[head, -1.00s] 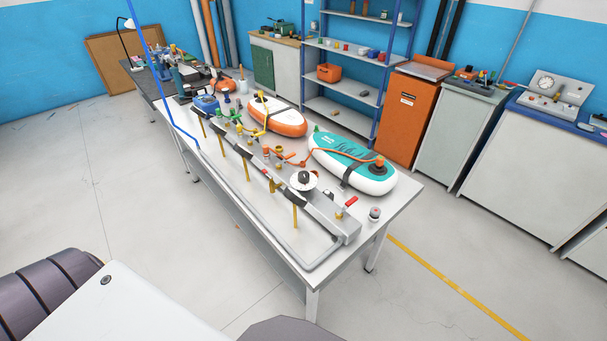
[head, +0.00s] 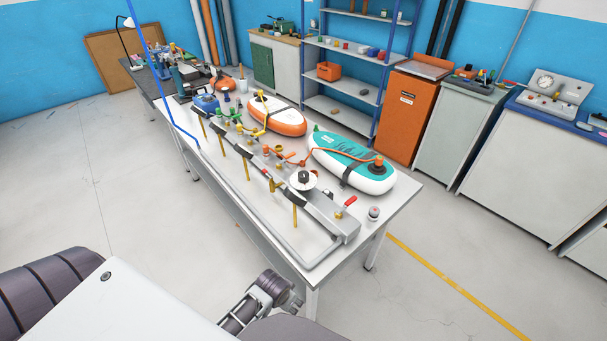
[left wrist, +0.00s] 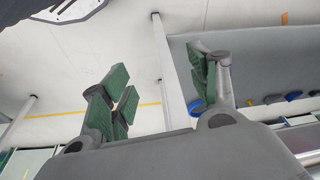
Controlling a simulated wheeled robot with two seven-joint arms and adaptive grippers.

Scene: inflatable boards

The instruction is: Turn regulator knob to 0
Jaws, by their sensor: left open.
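The regulator knob (head: 304,176) is black and sits on a round white dial on the grey manifold (head: 326,209), near the right end of the table. I cannot read its setting at this size. My left gripper (head: 285,292) is low in the head view, in front of the table's near edge and well apart from the knob. In the left wrist view the left gripper (left wrist: 162,88) has its green-padded fingers spread, with nothing between them. The knob does not show clearly there. My right gripper is not in view.
A red-handled valve (head: 347,203) stands on the manifold's right end. Open floor lies left of the table.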

